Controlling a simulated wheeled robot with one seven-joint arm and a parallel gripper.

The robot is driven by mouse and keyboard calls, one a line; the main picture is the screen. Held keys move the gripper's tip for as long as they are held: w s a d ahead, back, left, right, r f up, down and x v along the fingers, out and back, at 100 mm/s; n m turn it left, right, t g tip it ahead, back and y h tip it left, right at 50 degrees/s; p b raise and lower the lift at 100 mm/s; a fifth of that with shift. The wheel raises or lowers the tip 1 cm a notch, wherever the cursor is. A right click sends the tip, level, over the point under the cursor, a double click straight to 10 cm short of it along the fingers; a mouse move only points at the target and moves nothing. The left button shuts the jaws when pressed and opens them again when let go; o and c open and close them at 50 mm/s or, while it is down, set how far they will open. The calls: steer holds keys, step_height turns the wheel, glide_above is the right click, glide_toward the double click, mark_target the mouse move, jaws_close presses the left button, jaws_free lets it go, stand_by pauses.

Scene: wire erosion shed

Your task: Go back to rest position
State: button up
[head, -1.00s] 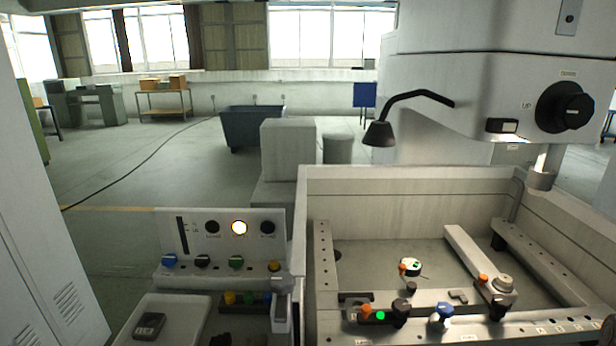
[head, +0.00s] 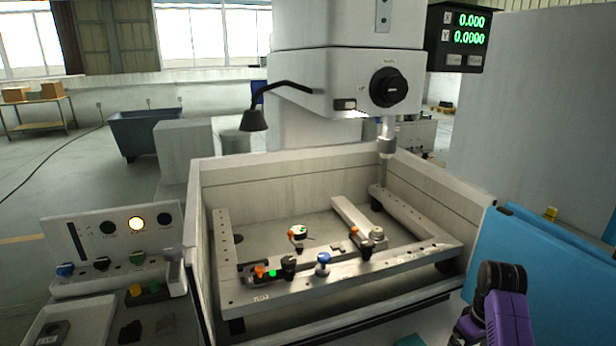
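A purple and black part of my arm (head: 497,306) shows at the lower right of the head view, in front of a blue panel (head: 545,262). It is to the right of the machine's open tank (head: 330,168) and apart from the parts in it. I see no gripper fingers in this view, so whether my gripper is open or holds anything is hidden.
The tank holds a frame (head: 345,277) with several clamps and knobs. Above it hang the machine head (head: 350,85) and a black lamp (head: 254,122). A control panel (head: 110,235) and a white tray (head: 52,318) stand left. A readout (head: 462,38) is upper right.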

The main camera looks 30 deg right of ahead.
steer(key=w+d+r+m+t+h, duration=0.2)
steer(key=w+d+r+t+h, duration=0.25)
steer(key=w, duration=0.25)
steer(key=a+r+t+h, duration=0.25)
steer(key=a+t, duration=0.45)
steer(key=a, duration=1.2)
steer(key=s+a+r+n+t+y+b, duration=0.15)
steer(key=s+a+r, duration=0.25)
steer(key=s+a, duration=0.45)
steer(key=s+a+r+n+t+y, duration=0.1)
steer(key=s+a+r+t+y, duration=0.15)
steer(key=s+a, duration=0.6)
steer(key=s+a+f+n+g+y, duration=0.1)
steer(key=s+a+n+y, duration=0.1)
steer(key=s+a, duration=0.6)
steer(key=shift+a+n+y, duration=0.35)
steer(key=shift+y, duration=0.45)
